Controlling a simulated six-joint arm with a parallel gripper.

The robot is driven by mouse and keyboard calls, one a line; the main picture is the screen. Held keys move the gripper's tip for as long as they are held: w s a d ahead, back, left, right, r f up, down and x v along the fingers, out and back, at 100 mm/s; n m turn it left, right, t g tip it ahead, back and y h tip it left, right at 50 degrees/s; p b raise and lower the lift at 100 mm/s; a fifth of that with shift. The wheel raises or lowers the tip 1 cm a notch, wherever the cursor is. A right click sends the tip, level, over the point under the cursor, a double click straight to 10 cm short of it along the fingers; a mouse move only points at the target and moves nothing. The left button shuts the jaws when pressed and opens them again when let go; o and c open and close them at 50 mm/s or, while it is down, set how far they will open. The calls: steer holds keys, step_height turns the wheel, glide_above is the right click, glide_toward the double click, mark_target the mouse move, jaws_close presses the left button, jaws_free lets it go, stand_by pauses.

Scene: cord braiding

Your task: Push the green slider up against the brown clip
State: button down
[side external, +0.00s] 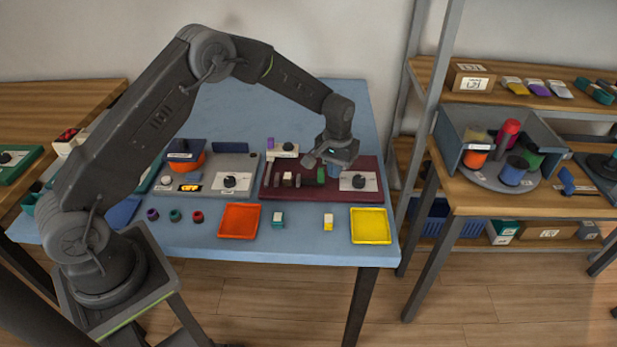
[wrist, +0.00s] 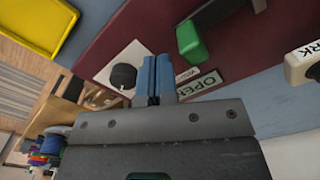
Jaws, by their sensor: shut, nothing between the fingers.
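The green slider (side external: 321,174) is on the dark red board (side external: 268,192), in the side view just left of my fingers. In the wrist view the green slider (wrist: 195,43) shows as a green block with a dark part, up and right of my fingertips and apart from them. A small brownish piece (side external: 287,178) stands further left on the board and looks like the brown clip; its details are too small to tell. The clip cannot be made out in the wrist view. My gripper (side external: 334,172) is low over the board; its blue fingers (wrist: 156,62) are together and empty.
A white plate with a black knob (side external: 359,182) is at the board's right end; the knob (wrist: 123,76) is left of my fingers in the wrist view. A yellow tray (side external: 370,226) and an orange tray (side external: 239,220) lie in front. A grey board (side external: 238,189) lies left.

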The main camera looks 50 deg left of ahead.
mark_target(323, 170)
steer(key=shift+a, duration=0.1)
steer(key=shift+s+a, duration=1.1)
steer(key=shift+s, duration=0.05)
steer(key=shift+d, duration=0.15)
steer(key=shift+w+d, duration=0.35)
steer(key=shift+w, duration=0.1)
step_height(323, 170, up, 11)
stand_by(0.7)
